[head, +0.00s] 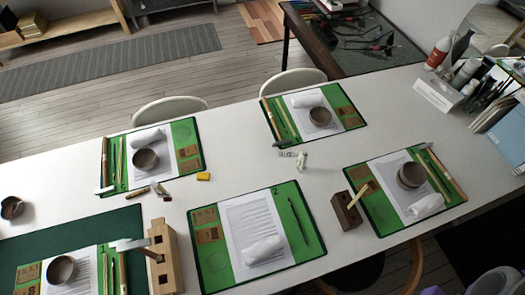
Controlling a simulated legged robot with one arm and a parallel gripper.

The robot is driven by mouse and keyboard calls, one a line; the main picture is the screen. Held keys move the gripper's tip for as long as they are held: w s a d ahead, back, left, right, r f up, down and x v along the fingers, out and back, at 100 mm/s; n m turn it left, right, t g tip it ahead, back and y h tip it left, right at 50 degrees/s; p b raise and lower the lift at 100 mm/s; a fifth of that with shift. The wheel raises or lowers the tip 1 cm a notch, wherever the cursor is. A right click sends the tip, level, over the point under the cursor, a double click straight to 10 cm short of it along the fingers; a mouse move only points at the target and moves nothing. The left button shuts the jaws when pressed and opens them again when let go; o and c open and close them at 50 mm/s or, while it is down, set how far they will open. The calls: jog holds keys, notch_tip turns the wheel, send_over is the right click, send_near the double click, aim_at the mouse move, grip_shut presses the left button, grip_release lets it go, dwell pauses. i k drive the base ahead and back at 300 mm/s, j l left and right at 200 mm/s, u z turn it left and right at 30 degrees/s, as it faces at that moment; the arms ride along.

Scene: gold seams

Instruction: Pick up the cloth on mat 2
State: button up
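Mat 2 (219,278) is a green mat at the front middle of the white table, with a "2" near its top edge. The cloth (263,250) is a white, rolled or folded bundle. It lies on the lower part of a white printed sheet (243,218) on this mat. A thin dark tool (298,222) lies to the right of the sheet, apart from the cloth. Two small brown cards (205,216) lie to its left. Nothing covers the cloth in the head view. My gripper is not in view.
A tall wooden block (164,262) stands left of mat 2, and a dark wooden block (346,210) stands right of it. Other green mats hold bowls and tools. Small items, including a yellow piece (203,177), lie behind mat 2. Bottles (439,53) crowd the back right.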

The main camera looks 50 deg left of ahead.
aim_at(262, 249)
jog(key=k+u, duration=0.2)
jog(key=u, duration=0.25)
jog(key=k+j+u, duration=0.1)
jog(key=u, duration=0.35)
jog(key=k+u, duration=0.1)
jog(key=u, duration=0.75)
jog(key=k+l+u, duration=0.15)
jog(key=l, duration=0.25)
jog(key=k+l+u, duration=0.1)
jog(key=l+u, duration=0.15)
jog(key=l, duration=0.95)
